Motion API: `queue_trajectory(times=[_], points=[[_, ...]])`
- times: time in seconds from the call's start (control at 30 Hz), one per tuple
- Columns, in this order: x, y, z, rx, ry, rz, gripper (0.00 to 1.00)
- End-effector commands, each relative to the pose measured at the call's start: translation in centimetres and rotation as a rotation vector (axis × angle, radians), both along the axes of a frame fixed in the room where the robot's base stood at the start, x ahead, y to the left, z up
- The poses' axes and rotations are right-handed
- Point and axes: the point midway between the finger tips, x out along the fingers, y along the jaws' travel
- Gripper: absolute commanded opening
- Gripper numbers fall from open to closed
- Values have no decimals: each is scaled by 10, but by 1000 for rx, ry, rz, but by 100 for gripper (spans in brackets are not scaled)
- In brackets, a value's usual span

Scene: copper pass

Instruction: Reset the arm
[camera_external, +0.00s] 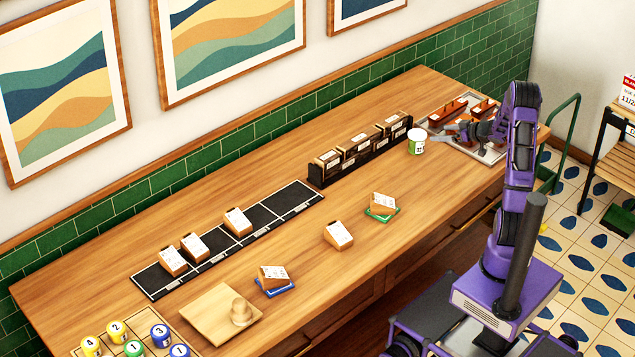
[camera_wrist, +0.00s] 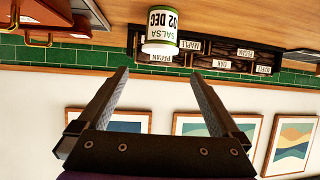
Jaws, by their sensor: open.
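My arm (camera_external: 515,150) is raised at the right end of the wooden counter, bent over toward the steel tray. My gripper (camera_external: 447,132) is open, with its fingers pointing left over the tray's edge. In the wrist view the two fingers of my gripper (camera_wrist: 160,73) are spread with nothing between them. A white tub with a green band (camera_external: 416,143) stands on the counter just left of the fingertips. In the wrist view this tub (camera_wrist: 160,28) appears upside down beyond the fingers, reading "SALSA 02 DEC".
The steel tray (camera_external: 490,154) holds copper-coloured pieces (camera_external: 447,111). A black rack (camera_external: 318,177) with labelled blocks stands left of the tub. Wooden card blocks (camera_external: 339,235), a black strip (camera_external: 264,213) and a wooden board (camera_external: 203,320) lie further left. The counter's middle front has free room.

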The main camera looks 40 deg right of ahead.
Motion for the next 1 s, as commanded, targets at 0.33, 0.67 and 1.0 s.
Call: queue_trajectory(times=[0.33,0.67,1.0], points=[[-15,-1,7,0,1,0,100],[-14,-1,6,0,1,0,100],[3,22,12,-107,73,52,100]])
